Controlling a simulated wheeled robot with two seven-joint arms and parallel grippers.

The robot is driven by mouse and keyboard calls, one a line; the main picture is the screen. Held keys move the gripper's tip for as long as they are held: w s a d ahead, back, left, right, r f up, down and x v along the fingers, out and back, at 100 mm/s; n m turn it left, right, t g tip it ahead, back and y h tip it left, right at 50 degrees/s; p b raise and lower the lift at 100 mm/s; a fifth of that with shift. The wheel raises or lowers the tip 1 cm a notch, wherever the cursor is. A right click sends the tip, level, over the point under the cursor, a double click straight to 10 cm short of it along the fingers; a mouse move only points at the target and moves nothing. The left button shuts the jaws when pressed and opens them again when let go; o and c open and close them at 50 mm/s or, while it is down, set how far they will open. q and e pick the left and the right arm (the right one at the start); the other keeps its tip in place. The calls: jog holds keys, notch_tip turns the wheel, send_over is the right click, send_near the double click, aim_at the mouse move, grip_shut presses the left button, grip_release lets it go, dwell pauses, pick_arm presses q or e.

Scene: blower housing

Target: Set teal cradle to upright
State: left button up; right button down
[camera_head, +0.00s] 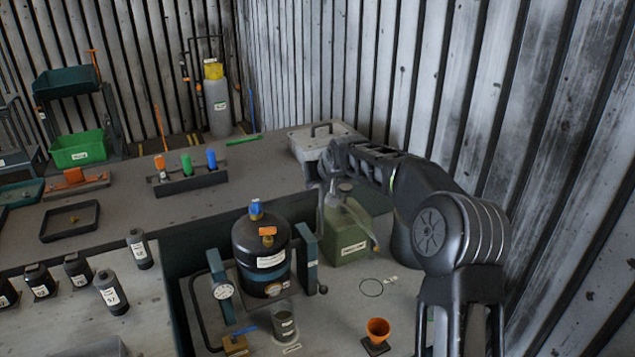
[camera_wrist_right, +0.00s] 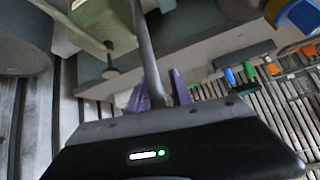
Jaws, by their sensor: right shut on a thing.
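The teal cradle (camera_head: 306,258) stands on the lower bench in the head view, with a teal post on each side of a black tank (camera_head: 262,258). The tank has a blue cap (camera_head: 256,208) on top and looks close to upright; I cannot tell its exact tilt. A grey rod (camera_head: 320,212) rises near the right post. My right gripper (camera_head: 334,178) is shut on this rod, above and right of the tank. The wrist view shows the rod (camera_wrist_right: 149,60) running into the jaws (camera_wrist_right: 160,95). The rod's lower end is hidden there. My left gripper is not in view.
A green jug (camera_head: 347,232) stands close right of the cradle, below my right arm. An orange funnel (camera_head: 377,330) and a grey cup (camera_head: 284,325) stand in front. A grey case (camera_head: 310,140) lies behind, and a corrugated wall is close on the right.

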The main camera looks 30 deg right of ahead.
jog(key=shift+s+f, duration=0.25)
jog(key=shift+f, duration=0.5)
jog(key=c, duration=1.6)
grip_release()
jog(key=o, duration=0.4)
jog(key=shift+w+r, duration=0.1)
jog(key=shift+w, duration=0.1)
jog(key=shift+o, duration=0.2)
jog(key=shift+r, duration=0.15)
jog(key=b+v, duration=0.2)
jog(key=v, duration=0.5)
jog(key=shift+s+r, duration=0.25)
jog(key=shift+r, duration=0.05)
jog(key=shift+c, duration=0.2)
